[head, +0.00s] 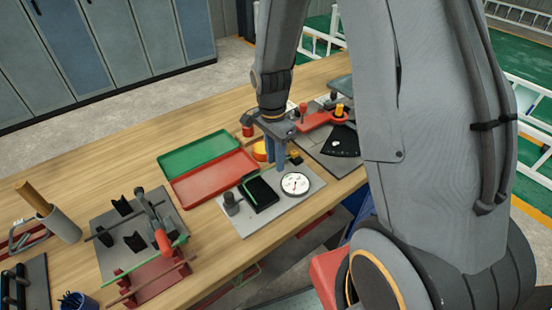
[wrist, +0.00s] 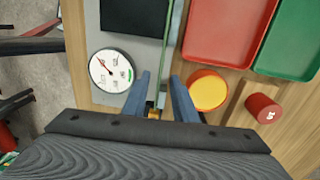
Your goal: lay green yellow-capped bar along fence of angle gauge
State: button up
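The green bar (wrist: 162,85) runs between my gripper's blue fingers in the wrist view, and its yellow cap (wrist: 154,113) shows close to the gripper body. My gripper (wrist: 160,76) is open, with a gap beside the bar on each side. In the head view my gripper (head: 276,165) is low over the back edge of a grey plate (head: 240,222) with a dial and a black block. The angle gauge appears to be the plate with a black fan-shaped scale (head: 345,145) and red arm (head: 318,121), behind and right of my gripper. Its fence is not clearly visible.
A white dial (wrist: 110,70) lies beside the fingers, and a yellow-topped disc (wrist: 208,90) and red cylinder (wrist: 263,108) stand on the other side. Red (head: 215,178) and green (head: 200,150) trays lie left. A bending fixture (head: 140,235) stands front left. Bare wood lies between.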

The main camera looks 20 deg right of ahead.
notch_tip(320, 180, up, 8)
jog(key=b, duration=0.2)
jog(key=shift+w+f, duration=0.2)
jog(key=shift+w, duration=0.05)
dwell(0.6)
notch_tip(320, 180, up, 6)
jog(key=p, duration=0.5)
dwell(0.5)
jog(key=shift+f, duration=0.1)
jog(key=s+f+n+t+b, duration=0.2)
jog(key=s+f+n+b, duration=0.3)
jog(key=s+n, duration=0.5)
jog(key=n+b, duration=0.2)
jog(key=n, duration=0.2)
jog(key=shift+s+d+f, duration=0.2)
jog(key=shift+s+f, duration=0.1)
